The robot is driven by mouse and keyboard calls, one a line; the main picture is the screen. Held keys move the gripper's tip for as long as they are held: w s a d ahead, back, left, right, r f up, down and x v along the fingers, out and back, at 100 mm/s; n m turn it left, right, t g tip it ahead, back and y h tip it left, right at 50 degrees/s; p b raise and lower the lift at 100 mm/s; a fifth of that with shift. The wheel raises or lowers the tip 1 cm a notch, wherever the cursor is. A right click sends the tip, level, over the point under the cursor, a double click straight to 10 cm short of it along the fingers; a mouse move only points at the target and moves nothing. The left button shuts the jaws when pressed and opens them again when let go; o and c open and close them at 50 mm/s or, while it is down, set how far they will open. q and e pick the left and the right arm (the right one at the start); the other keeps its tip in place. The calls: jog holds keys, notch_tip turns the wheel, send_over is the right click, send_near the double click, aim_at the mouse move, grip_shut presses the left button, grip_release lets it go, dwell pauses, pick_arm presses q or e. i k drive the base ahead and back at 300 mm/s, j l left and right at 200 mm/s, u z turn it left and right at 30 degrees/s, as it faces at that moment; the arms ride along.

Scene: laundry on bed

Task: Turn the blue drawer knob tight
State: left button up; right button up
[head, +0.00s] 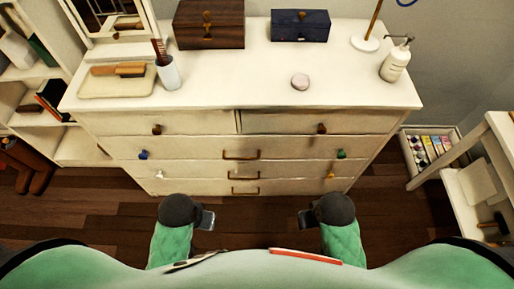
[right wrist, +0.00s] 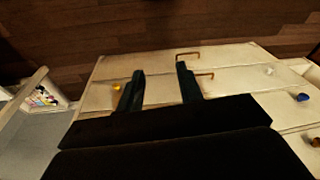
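The blue drawer knob (head: 143,155) is on the left side of the second drawer row of the white dresser (head: 330,92). It also shows at the right edge of the right wrist view (right wrist: 303,97), outside the fingers. My left gripper (head: 208,220) is in front of the dresser, low and to the right of the blue knob, apart from it; its finger opening is not clear. My right gripper (head: 304,219) is further right, also apart from the dresser. In the right wrist view its two dark fingers (right wrist: 160,88) are spread with nothing between them.
Other knobs are brown (head: 157,129), green (head: 341,154), white (head: 160,175) and yellow (head: 330,174). Bar handles (head: 240,155) run down the middle. A shelf (head: 75,148) stands left, and a white stand (head: 480,140) right. Wooden floor (head: 255,212) shows between my grippers.

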aim_at(142, 156)
jog(key=u, duration=1.25)
